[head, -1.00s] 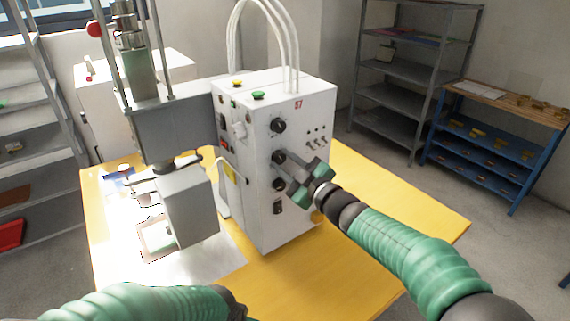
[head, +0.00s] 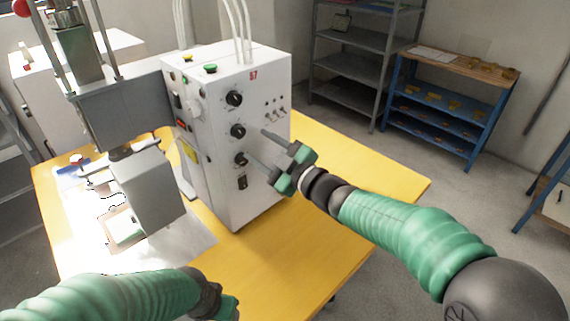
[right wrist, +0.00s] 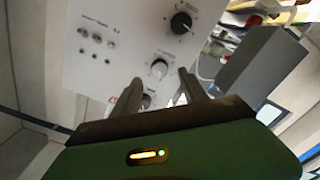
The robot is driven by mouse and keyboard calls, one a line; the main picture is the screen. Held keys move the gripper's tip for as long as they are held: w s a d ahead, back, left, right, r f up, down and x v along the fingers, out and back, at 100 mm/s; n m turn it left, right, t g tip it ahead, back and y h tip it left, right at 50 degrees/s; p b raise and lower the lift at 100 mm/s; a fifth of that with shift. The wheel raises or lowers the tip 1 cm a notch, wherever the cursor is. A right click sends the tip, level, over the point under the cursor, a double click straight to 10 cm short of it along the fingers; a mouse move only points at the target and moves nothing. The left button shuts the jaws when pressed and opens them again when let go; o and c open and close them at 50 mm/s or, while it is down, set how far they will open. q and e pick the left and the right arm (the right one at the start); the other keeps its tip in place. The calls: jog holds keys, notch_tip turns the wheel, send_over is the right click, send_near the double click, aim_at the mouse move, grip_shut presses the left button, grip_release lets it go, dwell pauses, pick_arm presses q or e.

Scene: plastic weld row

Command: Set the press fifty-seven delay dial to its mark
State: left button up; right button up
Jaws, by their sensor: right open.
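The press's white control box (head: 262,175), marked 57, stands on the yellow table. Its front has a column of black dials: a top dial (head: 234,98), a middle dial (head: 238,131) and a lower dial (head: 241,159). Which one is the delay dial, and its mark, are too small to read. My right gripper (head: 258,145) is open and empty, its fingers just right of the middle and lower dials. In the right wrist view, a dial (right wrist: 159,68) shows between the fingertips, and another is partly hidden below it. My left gripper (head: 228,305) is low at the bottom edge, its fingers unclear.
The grey press head (head: 145,190) stands left of the box. The yellow table (head: 320,220) is clear to the right. A blue shelf (head: 440,115) stands behind.

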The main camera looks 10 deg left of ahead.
jog(key=v, duration=1)
